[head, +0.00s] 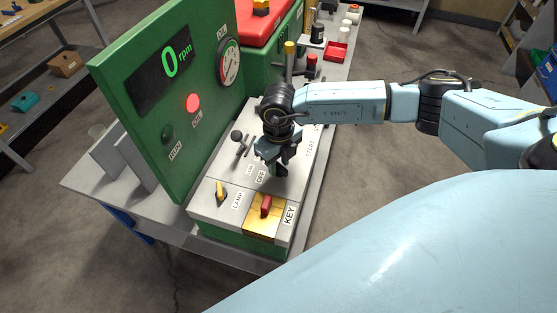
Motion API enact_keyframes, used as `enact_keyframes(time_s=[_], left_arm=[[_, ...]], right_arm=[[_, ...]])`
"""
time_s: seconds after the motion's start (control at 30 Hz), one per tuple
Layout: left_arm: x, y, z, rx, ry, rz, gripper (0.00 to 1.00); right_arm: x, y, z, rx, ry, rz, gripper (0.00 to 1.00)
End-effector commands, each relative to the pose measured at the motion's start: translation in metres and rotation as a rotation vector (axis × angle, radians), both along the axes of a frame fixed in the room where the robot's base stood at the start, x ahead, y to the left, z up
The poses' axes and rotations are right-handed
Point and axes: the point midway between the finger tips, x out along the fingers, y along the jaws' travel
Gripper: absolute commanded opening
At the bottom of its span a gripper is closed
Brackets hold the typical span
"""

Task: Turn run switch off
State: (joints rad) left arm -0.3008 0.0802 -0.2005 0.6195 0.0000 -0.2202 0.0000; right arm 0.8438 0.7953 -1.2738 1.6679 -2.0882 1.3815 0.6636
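The control panel (205,205) is a grey sloped top on a green base, in the middle of the head view. My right gripper (280,170) points down over its middle, beside small labels, one of which seems to read OFF. Whether its fingers are open or shut is unclear, and it hides what lies beneath. I cannot make out a switch marked RUN on the sloped top. A red key switch (265,206) sits on a yellow plate at the near end, and a yellow LAMP knob (221,190) is left of it. My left gripper is out of view.
A green upright board (150,105) behind the panel carries a display reading 0 rpm (170,62), a lit red OIL lamp (193,103), a dark RUN lamp (168,134) and a round gauge (229,62). A ball-ended lever (238,136) stands left of my gripper.

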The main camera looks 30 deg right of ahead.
Motion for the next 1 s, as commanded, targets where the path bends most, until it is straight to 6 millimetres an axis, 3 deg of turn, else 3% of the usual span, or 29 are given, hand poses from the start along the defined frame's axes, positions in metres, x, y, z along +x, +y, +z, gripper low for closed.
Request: enact_keyframes(time_s=[0.03,0.23,0.67,1.0], left_arm=[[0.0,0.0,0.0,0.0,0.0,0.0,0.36],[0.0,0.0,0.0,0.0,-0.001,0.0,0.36],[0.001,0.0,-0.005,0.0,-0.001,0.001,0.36],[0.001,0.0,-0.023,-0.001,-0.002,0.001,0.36]], right_arm=[[0.0,0.0,0.0,0.0,0.0,0.0,0.25],[0.0,0.0,0.0,0.0,0.0,0.0,0.0],[0.001,0.0,0.0,0.0,-0.001,0.055,0.0],[0.001,0.002,-0.001,0.0,-0.003,0.299,0.0]])
